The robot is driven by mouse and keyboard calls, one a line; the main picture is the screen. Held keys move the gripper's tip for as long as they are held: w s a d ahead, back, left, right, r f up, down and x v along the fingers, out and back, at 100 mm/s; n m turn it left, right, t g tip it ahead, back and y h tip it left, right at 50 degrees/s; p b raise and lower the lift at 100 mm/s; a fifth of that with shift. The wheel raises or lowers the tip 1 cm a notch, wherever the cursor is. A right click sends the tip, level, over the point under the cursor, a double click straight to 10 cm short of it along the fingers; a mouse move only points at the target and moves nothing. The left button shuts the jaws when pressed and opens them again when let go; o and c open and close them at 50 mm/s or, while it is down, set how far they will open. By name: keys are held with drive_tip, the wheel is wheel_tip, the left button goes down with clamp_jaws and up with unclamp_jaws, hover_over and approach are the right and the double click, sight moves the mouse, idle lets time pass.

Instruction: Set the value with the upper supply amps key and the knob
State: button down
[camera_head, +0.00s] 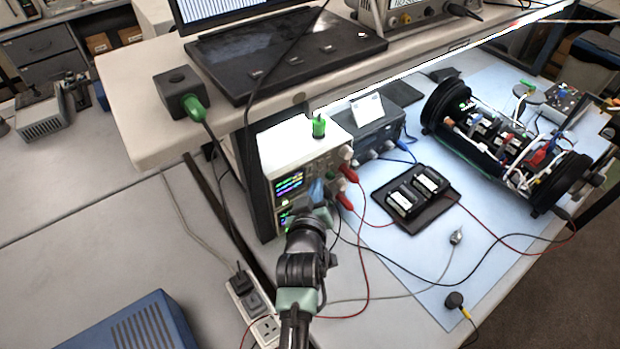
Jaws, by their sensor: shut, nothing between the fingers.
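The bench supply (300,146) is a pale box under the raised shelf, with a green plug-like object on top. Its front face carries a lit upper display (289,183) with coloured readouts, and a second lit area shows lower down, partly covered by my arm. My gripper (318,190) is shut and empty, right at the supply's front panel. It covers much of the panel's controls. I cannot make out the upper amps key or the knob, nor whether the fingertips touch the panel.
Red leads (347,174) plug in at the panel's right side, close to my gripper. The shelf (140,115) overhangs at the upper left. A power strip (253,305) lies below. A black tray with batteries (440,213) and an open cylinder assembly (505,145) sit on the blue mat.

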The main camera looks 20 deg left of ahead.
drive_tip(key=shift+w+a+b, duration=0.25)
drive_tip(key=shift+a+b, duration=0.1)
drive_tip(key=shift+a, duration=0.1)
idle(0.6)
idle(0.4)
drive_tip(key=shift+s+d+p, duration=0.45)
drive_tip(key=shift+d+p, duration=0.25)
drive_tip(key=shift+p, duration=0.05)
drive_tip(key=shift+s+d+p, duration=0.7)
drive_tip(key=shift+d+p, duration=0.15)
drive_tip(key=shift+d, duration=0.2)
drive_tip(key=shift+s+d+p, duration=0.7)
drive_tip(key=shift+d+p, duration=0.15)
drive_tip(key=shift+d, duration=0.2)
